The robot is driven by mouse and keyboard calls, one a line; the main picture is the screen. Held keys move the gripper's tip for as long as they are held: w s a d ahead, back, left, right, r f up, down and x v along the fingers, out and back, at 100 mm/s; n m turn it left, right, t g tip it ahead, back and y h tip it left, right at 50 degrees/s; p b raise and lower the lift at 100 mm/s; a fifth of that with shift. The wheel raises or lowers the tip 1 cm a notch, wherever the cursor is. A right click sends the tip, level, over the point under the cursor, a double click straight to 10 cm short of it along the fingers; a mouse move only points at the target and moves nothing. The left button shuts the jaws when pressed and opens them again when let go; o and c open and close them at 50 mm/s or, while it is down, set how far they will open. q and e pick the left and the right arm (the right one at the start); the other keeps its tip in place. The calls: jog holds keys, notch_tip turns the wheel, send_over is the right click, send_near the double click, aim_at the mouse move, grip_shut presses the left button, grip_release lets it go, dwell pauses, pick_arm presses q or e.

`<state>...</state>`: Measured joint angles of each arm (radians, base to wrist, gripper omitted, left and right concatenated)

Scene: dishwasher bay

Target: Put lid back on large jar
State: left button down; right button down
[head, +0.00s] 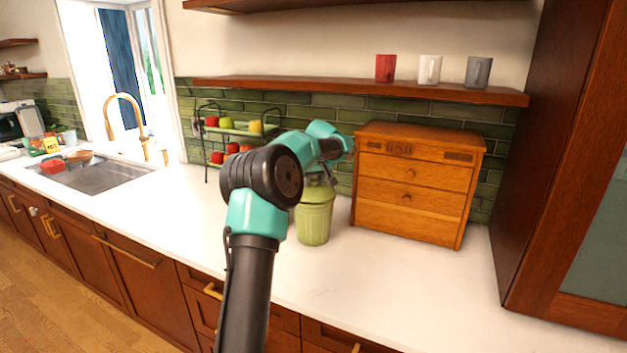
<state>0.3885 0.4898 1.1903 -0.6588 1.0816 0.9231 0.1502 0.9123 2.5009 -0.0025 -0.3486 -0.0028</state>
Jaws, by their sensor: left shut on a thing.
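The large jar (314,222) is green, ribbed and upright on the white counter, left of the wooden drawer box. Its green lid (318,194) shows at the jar's top, partly hidden by my arm. My left gripper (327,179) is directly above the jar, pointing down, and is shut on the lid. I cannot tell whether the lid touches the rim or sits slightly above it. My left arm covers part of the area to the jar's left. My right gripper is not in view.
The wooden drawer box (412,185) stands close on the jar's right. A two-tier fruit rack (232,130) stands behind, left. A shelf (350,88) with three mugs is above. The sink (100,175) is far left. The counter in front of the drawer box is clear.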

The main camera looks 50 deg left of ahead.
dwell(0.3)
pick_arm(q)
jog(key=shift+c, duration=0.4)
grip_release()
dwell(0.3)
jog(key=shift+r, duration=3.45)
grip_shut()
